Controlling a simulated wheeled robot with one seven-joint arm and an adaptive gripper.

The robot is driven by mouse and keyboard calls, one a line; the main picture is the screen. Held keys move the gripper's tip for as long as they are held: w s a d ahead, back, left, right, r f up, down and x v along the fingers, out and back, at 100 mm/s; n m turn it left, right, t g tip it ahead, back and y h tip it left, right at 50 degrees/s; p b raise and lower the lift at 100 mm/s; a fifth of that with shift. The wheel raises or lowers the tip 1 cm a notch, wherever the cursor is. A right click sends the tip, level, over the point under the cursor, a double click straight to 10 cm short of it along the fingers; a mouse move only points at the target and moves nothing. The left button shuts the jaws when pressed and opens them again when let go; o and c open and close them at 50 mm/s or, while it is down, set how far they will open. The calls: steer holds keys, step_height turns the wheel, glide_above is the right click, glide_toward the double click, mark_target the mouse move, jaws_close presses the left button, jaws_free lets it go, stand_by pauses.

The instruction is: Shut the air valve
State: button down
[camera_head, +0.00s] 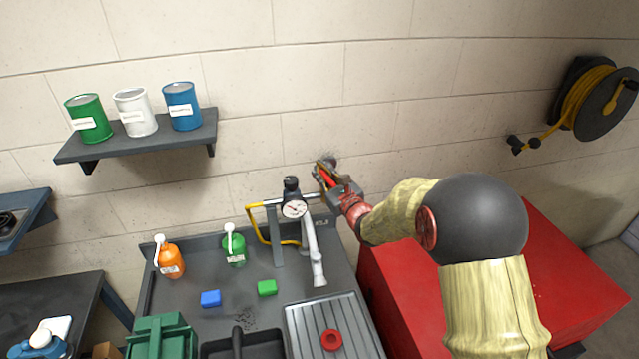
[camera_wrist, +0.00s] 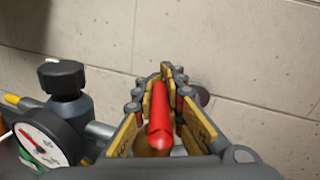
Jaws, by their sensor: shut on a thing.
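The air valve's red lever (camera_wrist: 160,118) lies between the fingers of my gripper (camera_wrist: 170,80) in the wrist view. It points back toward the wrist camera. In the head view my gripper (camera_head: 326,172) is at the wall end of the air pipe, shut around the red lever (camera_head: 328,179). A little brass-coloured metal (camera_wrist: 152,145) shows below the lever. The fingers hide most of the valve body, so I cannot tell how far the lever is turned.
A pressure gauge (camera_head: 293,209) with a black-knobbed regulator (camera_head: 291,186) stands just left of my gripper. A grey sink unit (camera_head: 195,290) with bottles is below. A red cabinet (camera_head: 560,265) stands under my arm. A shelf (camera_head: 140,143) holds cans at left.

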steer(key=shift+w+d+f+m+t+h+b, duration=0.15)
steer(key=shift+m+h+b, duration=0.15)
steer(key=shift+b, duration=1.6)
steer(key=shift+s+m+t+h+b, duration=0.15)
steer(key=shift+h+b, duration=0.25)
steer(key=shift+b, duration=1.5)
steer(key=shift+w+d+r+m+h+b, duration=0.15)
steer(key=shift+r+m+h+b, duration=0.15)
steer(key=shift+b, duration=0.8)
steer(key=c, duration=1.8)
jaws_free()
steer(key=shift+f, duration=0.1)
steer(key=v, duration=1.2)
steer(key=shift+f, duration=0.1)
